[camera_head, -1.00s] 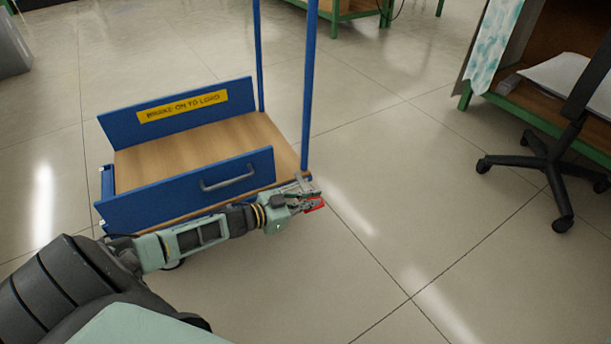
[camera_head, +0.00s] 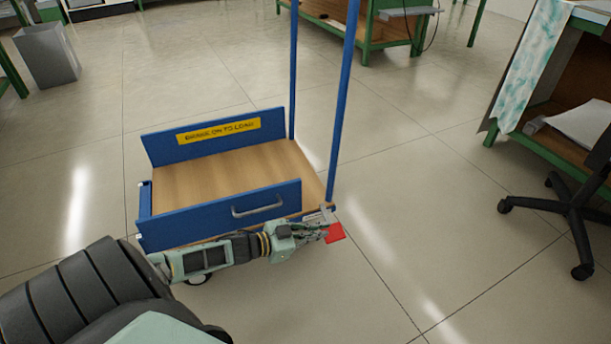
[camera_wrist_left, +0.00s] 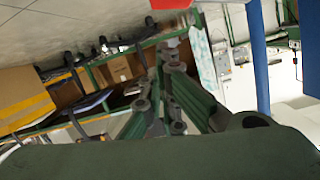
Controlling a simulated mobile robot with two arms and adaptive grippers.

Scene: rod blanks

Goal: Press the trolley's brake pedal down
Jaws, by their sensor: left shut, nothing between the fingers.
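The trolley (camera_head: 222,206) is blue with a wooden deck, blue side panels and a tall blue post frame at its right end. A yellow label on its back panel reads "BRAKE ON TO LOAD". The red brake pedal (camera_head: 335,233) sticks out low at the trolley's right front corner; a red piece also shows at the top of the left wrist view (camera_wrist_left: 170,4). My left gripper (camera_head: 322,232) is shut and empty, right beside the pedal; I cannot tell whether it touches. My arm hides part of the trolley's lower front side. My right gripper is not in view.
A black swivel chair base (camera_head: 575,215) stands at the right by a green-framed bench (camera_head: 540,150). A grey bin (camera_head: 47,55) stands at the back left. Another green bench (camera_head: 368,40) is behind. The tiled floor right of the trolley is clear.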

